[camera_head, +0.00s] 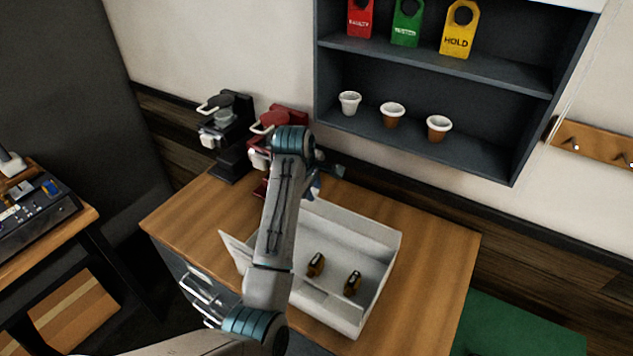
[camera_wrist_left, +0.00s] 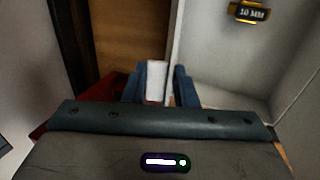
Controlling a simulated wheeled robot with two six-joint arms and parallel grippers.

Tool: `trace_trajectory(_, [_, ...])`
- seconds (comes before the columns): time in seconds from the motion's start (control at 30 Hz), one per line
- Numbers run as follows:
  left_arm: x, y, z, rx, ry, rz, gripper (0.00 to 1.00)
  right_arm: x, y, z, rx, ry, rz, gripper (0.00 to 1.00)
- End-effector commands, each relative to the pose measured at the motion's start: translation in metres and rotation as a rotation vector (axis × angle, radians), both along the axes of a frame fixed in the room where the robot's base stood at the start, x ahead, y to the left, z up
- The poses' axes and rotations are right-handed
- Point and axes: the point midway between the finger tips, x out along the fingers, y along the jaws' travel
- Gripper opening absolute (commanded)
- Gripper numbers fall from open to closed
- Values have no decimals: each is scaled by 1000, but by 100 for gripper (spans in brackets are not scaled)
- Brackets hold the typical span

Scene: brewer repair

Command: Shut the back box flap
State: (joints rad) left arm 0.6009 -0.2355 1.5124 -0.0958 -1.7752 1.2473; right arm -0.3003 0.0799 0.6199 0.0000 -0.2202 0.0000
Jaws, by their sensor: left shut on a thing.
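The open white box (camera_head: 375,290) stands on the wooden counter. My left arm reaches across its left part. My left gripper (camera_head: 314,190) is at the box's back left corner, partly hidden by its own wrist. In the left wrist view my left gripper (camera_wrist_left: 160,88) has its blue fingers on either side of a pale upright piece (camera_wrist_left: 156,70), beside the box wall (camera_wrist_left: 175,45). The piece looks like part of the back flap, but its full outline is hidden. A side flap (camera_head: 235,250) stands out at the left. My right gripper is not in view.
Two small brown-and-black parts (camera_head: 316,264) (camera_head: 352,283) lie in the box. A black brewer (camera_head: 232,140) and a red brewer (camera_head: 285,118) stand behind left, the red one close to my wrist. A shelf (camera_head: 430,150) with cups hangs above. The counter's right side is clear.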

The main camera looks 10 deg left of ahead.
Motion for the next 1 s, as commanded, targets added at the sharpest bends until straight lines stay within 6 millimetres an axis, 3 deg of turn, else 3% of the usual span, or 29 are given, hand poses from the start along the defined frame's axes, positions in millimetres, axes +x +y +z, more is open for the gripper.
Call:
trace_trajectory(0.3, [-14,6,-6,-41,-96,1,0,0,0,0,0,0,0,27])
trace_trajectory(0.8, [-15,6,-6,-47,-114,0,0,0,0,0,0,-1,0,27])
trace_trajectory(0.83, [-15,6,-6,-47,-114,0,27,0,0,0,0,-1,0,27])
trace_trajectory(0.9, [-15,6,-6,-47,-114,0,41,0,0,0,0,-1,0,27])
trace_trajectory(1.0, [-15,6,-6,-47,-114,0,44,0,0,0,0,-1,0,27])
